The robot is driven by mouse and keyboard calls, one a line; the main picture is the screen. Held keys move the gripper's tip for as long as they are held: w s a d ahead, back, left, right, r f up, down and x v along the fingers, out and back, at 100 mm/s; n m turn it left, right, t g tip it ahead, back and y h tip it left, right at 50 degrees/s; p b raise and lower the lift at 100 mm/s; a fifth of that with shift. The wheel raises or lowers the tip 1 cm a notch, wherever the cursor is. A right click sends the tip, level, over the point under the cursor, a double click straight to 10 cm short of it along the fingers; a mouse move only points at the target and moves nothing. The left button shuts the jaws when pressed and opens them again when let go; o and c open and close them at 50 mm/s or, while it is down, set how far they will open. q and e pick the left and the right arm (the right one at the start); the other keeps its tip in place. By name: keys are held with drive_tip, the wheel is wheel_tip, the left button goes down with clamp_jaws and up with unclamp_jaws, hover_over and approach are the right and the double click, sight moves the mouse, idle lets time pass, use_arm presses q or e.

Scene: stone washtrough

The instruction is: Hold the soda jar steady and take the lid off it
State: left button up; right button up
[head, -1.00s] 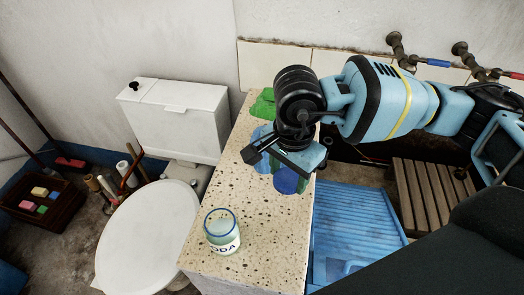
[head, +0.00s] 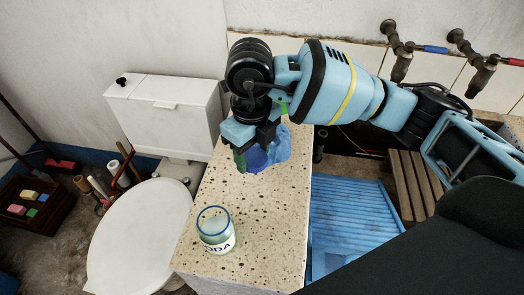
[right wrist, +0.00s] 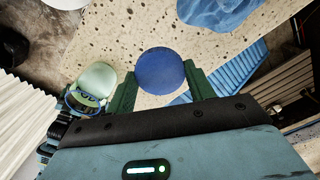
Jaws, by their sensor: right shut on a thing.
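The soda jar (head: 216,231) stands upright on the speckled stone counter near its front. Its top is open, with a blue rim and pale contents showing. It also shows in the right wrist view (right wrist: 97,79) at the left. My right gripper (head: 255,152) is behind the jar and above the counter, apart from the jar. In the right wrist view its green fingers (right wrist: 160,84) are shut on a round blue lid (right wrist: 160,71). The lid also shows below the gripper in the head view (head: 257,159).
A blue cloth (head: 281,149) lies on the stone counter (head: 260,215) beside my right gripper. A blue ribbed tray (head: 355,215) lies lower down to the right. Taps (head: 480,75) stick out from the back wall. A white toilet (head: 140,235) stands left.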

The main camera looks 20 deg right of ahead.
sight(254, 188)
drive_tip(key=shift+w+a+m, duration=0.1)
drive_tip(key=shift+m, duration=0.3)
drive_tip(key=shift+f, duration=0.1)
drive_tip(key=shift+f, duration=4.9)
drive_tip(key=shift+f, duration=0.15)
drive_tip(key=o, duration=1.1)
drive_tip(key=shift+c, duration=0.2)
drive_tip(key=shift+r, duration=0.3)
wheel_tip(254, 188, up, 12)
drive_tip(key=shift+f, duration=0.15)
